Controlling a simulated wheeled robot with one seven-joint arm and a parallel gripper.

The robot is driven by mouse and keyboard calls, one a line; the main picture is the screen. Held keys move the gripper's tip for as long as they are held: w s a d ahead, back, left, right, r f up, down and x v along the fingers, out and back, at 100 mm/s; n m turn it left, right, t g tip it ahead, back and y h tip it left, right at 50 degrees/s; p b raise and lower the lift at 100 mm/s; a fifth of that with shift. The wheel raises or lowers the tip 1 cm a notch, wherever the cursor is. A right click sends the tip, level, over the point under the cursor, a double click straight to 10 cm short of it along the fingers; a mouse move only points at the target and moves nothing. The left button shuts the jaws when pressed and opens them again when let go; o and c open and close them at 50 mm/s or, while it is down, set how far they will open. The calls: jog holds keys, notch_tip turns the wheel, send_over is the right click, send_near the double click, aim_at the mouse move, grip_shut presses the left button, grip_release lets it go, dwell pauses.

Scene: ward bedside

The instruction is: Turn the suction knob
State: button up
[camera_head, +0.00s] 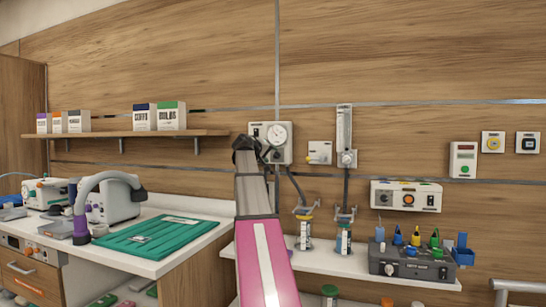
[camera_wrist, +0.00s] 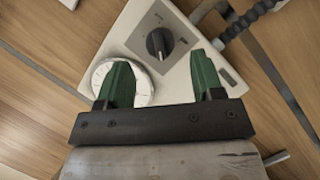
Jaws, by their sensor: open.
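The suction regulator (camera_head: 284,156) is a pale box on the wall with a round white gauge (camera_head: 277,135). In the wrist view the regulator (camera_wrist: 195,78) is tilted, and its gauge (camera_wrist: 132,82) is partly behind the left finger. The black suction knob (camera_wrist: 159,44) sits on a dark square plate and lies ahead of and between the two green fingertips. My gripper (camera_wrist: 161,75) is open and empty, with the knob apart from both fingers as far as I can tell. In the head view my gripper (camera_head: 246,145) is at the regulator's left side and my arm hides the knob.
A dark corrugated hose (camera_wrist: 248,18) runs from the regulator. A flowmeter (camera_head: 344,135) and a wall outlet (camera_head: 319,153) are to its right. A shelf with boxes (camera_head: 140,134) is at the left. Below are a counter (camera_head: 190,258) and a lower shelf (camera_head: 340,262) with equipment.

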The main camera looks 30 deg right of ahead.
jog(key=v, duration=0.7)
jog(key=shift+a, duration=0.1)
